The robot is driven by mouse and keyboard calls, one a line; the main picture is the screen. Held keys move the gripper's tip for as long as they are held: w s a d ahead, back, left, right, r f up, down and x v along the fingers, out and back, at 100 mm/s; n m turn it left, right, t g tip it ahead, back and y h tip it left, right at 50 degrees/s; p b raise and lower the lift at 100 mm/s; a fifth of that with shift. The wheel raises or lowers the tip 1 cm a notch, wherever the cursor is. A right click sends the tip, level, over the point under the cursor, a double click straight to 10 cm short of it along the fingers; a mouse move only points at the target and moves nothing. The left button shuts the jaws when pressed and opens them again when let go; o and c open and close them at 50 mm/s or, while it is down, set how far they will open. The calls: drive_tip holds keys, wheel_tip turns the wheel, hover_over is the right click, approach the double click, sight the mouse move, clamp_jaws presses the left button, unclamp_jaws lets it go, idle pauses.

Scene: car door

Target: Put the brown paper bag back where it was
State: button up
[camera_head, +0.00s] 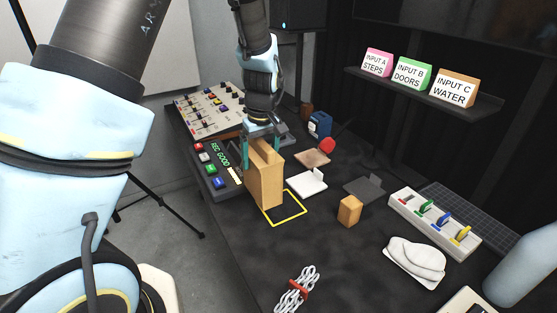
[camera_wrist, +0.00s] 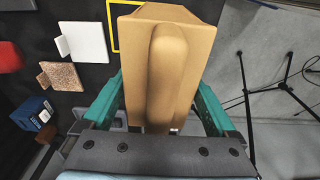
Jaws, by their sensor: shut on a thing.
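A piece of the yellow outline (camera_wrist: 113,30) shows at the bag's upper left there.
A control panel (camera_head: 208,176) with lit buttons stands close left of the bag. A white tile with an upright tab (camera_head: 307,185) and a small wooden block (camera_head: 349,211) lie to the right. A tied white cable (camera_head: 296,290) lies in front. The table between is clear.

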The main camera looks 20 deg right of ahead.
drive_tip(key=w+a, duration=0.2)
drive_tip(key=a, duration=0.1)
drive_tip(key=shift+w, duration=0.3)
